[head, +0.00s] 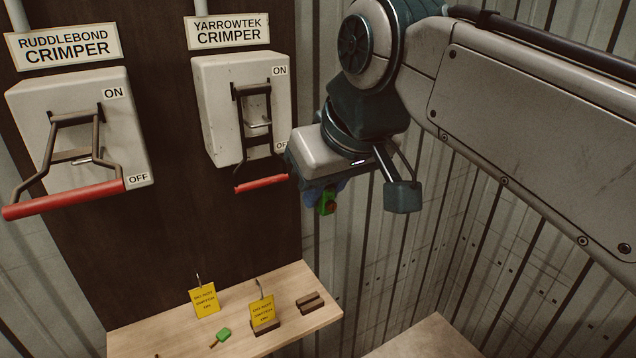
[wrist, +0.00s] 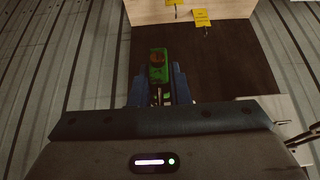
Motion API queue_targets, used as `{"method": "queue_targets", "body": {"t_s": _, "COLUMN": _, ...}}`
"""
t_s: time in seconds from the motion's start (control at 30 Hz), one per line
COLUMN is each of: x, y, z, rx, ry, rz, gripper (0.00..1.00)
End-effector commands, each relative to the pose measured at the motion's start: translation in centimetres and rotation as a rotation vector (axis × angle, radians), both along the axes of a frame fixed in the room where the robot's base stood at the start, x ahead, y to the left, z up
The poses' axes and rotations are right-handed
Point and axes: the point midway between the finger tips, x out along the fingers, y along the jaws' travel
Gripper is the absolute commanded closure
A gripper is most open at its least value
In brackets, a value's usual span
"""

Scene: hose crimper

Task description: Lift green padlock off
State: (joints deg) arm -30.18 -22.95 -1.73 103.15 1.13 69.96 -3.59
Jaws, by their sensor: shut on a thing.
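A green padlock (head: 327,203) with a reddish-brown face is held in my gripper (head: 318,192), in front of the wall board. It also shows in the wrist view (wrist: 158,66) between the blue fingers of my gripper (wrist: 160,82), which are shut on it. Its shackle is mostly hidden by the fingers. The Yarrowtek crimper switch (head: 228,108) is just left of my gripper, its red handle (head: 260,184) hanging down by OFF. The padlock appears apart from it. The Ruddlebond crimper switch (head: 85,135) is farther left, its red handle (head: 65,200) low and outward.
A wooden shelf (head: 170,338) below holds two yellow tags, one leaning (head: 204,300) and one in a dark holder (head: 262,312). A green-headed key (head: 223,335) and an empty dark holder (head: 310,302) lie there. Corrugated wall stands to the right. Open air lies between gripper and shelf.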

Motion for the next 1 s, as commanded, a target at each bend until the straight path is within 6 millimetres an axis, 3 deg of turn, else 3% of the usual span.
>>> {"method": "queue_targets", "body": {"t_s": 1.0, "x": -4.3, "y": -2.8, "z": 0.0, "rx": 0.000, "ry": 0.000, "rz": 0.000, "gripper": 1.00}}
